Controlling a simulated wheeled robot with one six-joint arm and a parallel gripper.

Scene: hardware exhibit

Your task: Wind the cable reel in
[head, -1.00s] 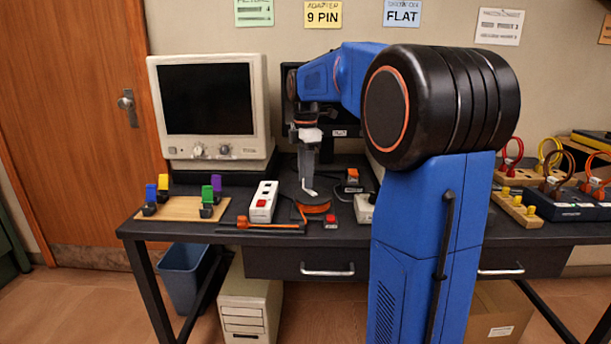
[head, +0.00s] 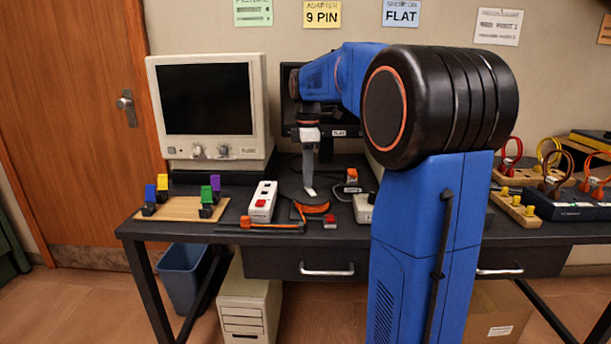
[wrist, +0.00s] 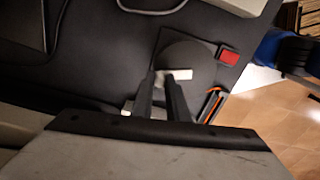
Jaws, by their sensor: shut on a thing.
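The cable reel (head: 314,207) lies flat on the dark bench, a black disc with orange cable wound around its rim. It also shows from above in the wrist view as a dark disc (wrist: 188,50). A white crank piece (wrist: 180,74) lies across its top. My gripper (head: 309,188) reaches down onto the reel and is shut on the white crank. In the wrist view, its dark fingers (wrist: 164,82) meet at the crank and hide part of it. Orange cable (head: 275,227) runs left along the bench front to an orange end (head: 243,222).
An old monitor (head: 210,110) stands behind. The bench's front edge is close.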

